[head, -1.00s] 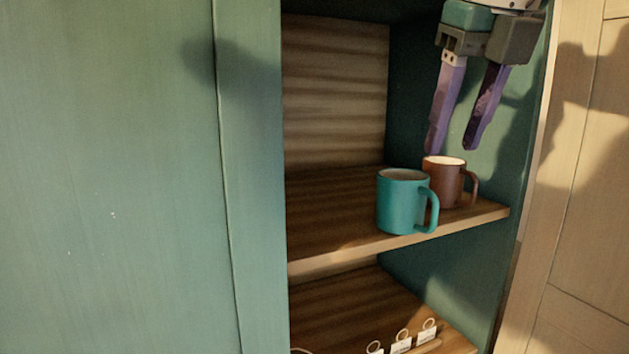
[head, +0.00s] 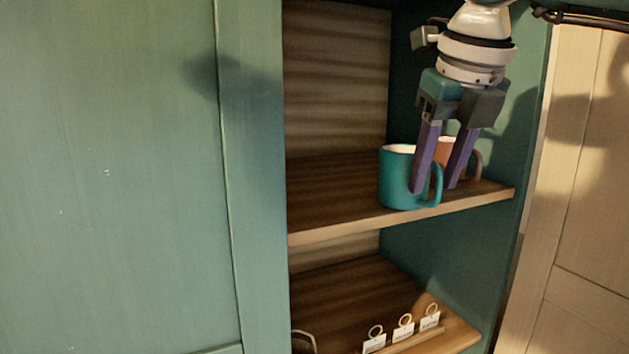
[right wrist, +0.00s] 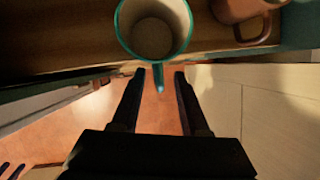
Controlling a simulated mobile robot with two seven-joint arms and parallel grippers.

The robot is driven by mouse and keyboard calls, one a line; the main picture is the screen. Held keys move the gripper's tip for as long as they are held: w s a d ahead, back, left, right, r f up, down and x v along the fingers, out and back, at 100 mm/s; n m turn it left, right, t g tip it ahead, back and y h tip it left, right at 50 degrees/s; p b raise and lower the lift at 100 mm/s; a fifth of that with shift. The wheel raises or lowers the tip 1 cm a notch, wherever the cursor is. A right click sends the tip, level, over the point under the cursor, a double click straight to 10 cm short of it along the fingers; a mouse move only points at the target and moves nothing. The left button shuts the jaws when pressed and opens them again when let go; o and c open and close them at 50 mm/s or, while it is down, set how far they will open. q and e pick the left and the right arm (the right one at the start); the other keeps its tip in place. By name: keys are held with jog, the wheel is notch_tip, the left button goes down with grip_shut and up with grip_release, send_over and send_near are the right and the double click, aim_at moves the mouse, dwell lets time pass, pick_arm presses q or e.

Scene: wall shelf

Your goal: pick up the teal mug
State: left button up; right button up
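The teal mug (head: 396,178) stands upright on the upper shelf board, close to its front edge, with its handle (head: 437,184) towards the right. In the right wrist view the mug (right wrist: 124,22) is seen from above and looks empty, and its handle (right wrist: 158,77) points down between the fingers. My right gripper (head: 430,188) is open, its purple fingers pointing down in front of the mugs, one on each side of the handle in the right wrist view (right wrist: 160,78). I cannot tell whether either finger touches the mug.
A brown mug (head: 474,166) stands just right of the teal mug, partly hidden by my fingers. It also shows in the right wrist view (right wrist: 232,10). The cabinet's side wall (head: 503,150) is close on the right. The shelf (head: 325,195) is clear to the left.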

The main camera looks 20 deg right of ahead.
grip_shut()
dwell(1.2)
